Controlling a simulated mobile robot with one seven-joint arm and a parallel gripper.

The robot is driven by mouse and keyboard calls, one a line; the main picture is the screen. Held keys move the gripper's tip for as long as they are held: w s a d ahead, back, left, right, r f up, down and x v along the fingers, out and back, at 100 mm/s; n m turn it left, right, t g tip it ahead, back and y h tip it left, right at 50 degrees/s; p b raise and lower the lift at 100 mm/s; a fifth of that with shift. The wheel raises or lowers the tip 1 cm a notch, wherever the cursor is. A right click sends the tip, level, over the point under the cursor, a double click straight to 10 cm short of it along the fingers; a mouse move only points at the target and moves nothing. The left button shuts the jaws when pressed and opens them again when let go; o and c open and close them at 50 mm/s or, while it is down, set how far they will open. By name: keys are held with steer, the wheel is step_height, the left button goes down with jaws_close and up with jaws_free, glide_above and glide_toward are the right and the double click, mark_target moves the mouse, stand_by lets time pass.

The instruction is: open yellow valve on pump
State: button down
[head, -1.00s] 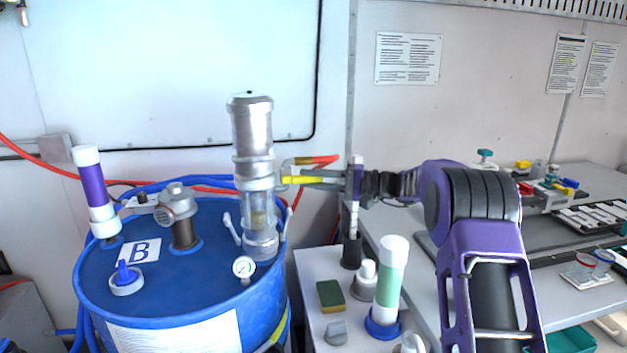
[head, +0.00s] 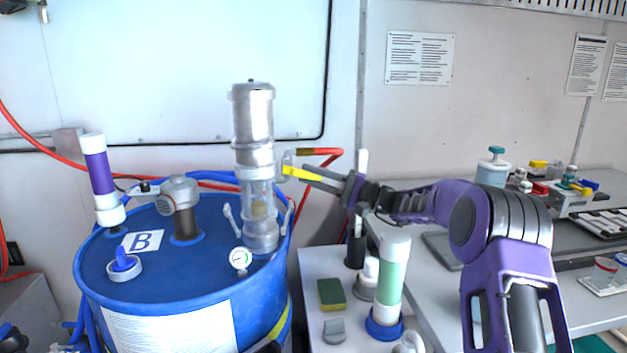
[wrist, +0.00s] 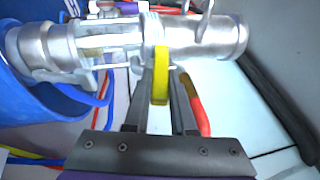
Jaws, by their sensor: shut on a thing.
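The silver pump (head: 254,150) stands upright on the blue drum marked B. The yellow valve handle (head: 300,174) sticks out from the pump's right side and slopes slightly down to the right. My gripper (head: 314,176) reaches it from the right and is shut on it. In the wrist view the yellow handle (wrist: 161,82) lies between the two fingers of my gripper (wrist: 161,90), beside the pump body (wrist: 200,35). The handle's far end at the pump is partly hidden by the fittings.
The blue drum (head: 200,290) carries a pressure gauge (head: 241,259) and a purple-white cylinder (head: 101,175). A green-white cylinder (head: 391,280) and a sponge (head: 331,294) stand on the grey bench below my arm.

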steer(key=c, duration=0.7)
jaws_free()
steer(key=shift+c, duration=0.2)
steer(key=v, duration=1.7)
steer(key=shift+d, duration=0.25)
